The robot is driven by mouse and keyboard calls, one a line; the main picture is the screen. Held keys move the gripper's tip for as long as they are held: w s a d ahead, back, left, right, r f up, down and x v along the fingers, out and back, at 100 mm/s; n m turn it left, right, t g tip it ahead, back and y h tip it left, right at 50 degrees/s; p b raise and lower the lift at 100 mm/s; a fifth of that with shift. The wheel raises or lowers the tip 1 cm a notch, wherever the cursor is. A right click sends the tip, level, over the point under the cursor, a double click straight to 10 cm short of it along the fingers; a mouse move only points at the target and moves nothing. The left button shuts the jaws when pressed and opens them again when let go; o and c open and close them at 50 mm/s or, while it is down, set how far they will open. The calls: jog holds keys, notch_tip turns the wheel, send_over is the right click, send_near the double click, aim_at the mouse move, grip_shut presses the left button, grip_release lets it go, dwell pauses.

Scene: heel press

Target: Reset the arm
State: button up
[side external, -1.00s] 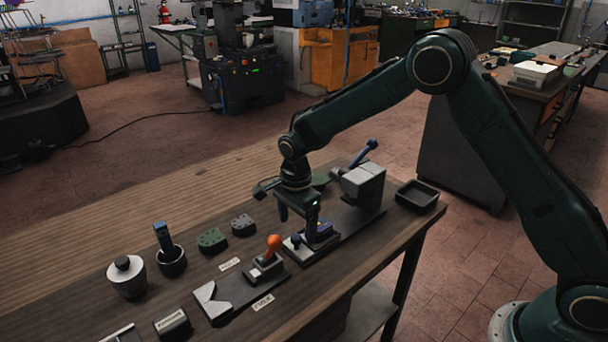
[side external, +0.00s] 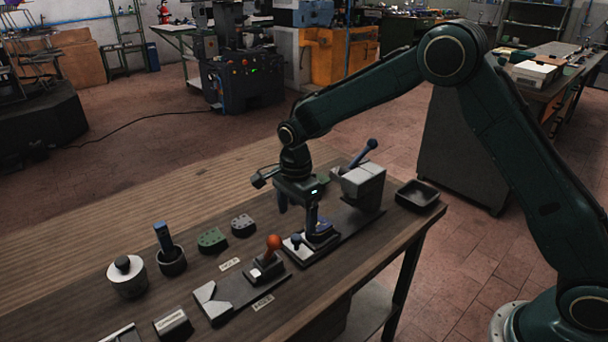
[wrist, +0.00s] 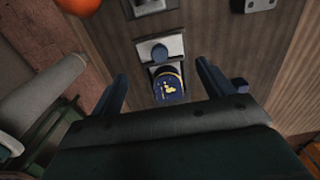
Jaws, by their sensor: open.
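My gripper (side external: 299,216) hangs pointing down over the press fixture on the bench. It also shows in the wrist view (wrist: 160,80), with its two blue fingers spread apart and nothing held between them. A dark blue heel piece with a yellow mark (wrist: 169,87) sits in the fixture, below and between the fingers in the wrist view. In the side view this piece (side external: 322,231) is partly hidden by a finger. A blue knob (wrist: 159,52) stands on the light plate beside it. The grey press block with a blue lever (side external: 362,185) stands right behind the gripper.
An orange-knobbed clamp (side external: 273,244) stands on a dark plate close in front of the fixture. A black tray (side external: 417,193) lies at the bench's right end. Green and grey parts (side external: 212,239), a cup with a blue tool (side external: 172,262) and a lidded pot (side external: 127,278) stand left.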

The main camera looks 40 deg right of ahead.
jog(key=shift+r, duration=0.2)
jog(key=shift+s+d+r, duration=0.1)
jog(key=shift+s+r, duration=0.05)
jog(key=shift+r, duration=0.25)
jog(key=s+d+r+n+t, duration=0.1)
jog(key=s+d+r+n, duration=0.25)
jog(key=s+r, duration=0.45)
jog(key=s+d+r+n+t, duration=0.2)
jog(key=s+r+n, duration=0.35)
jog(key=r, duration=0.45)
jog(key=s+d+r+n+t, duration=0.1)
jog(key=s+n, duration=0.3)
jog(key=s, duration=0.5)
jog(key=s+d+n+t, duration=0.1)
jog(key=s+n, duration=0.4)
jog(key=s, duration=0.5)
jog(key=shift+s+d+r+t, duration=0.2)
jog(key=shift+d+r+t, duration=0.15)
jog(key=shift+d, duration=0.45)
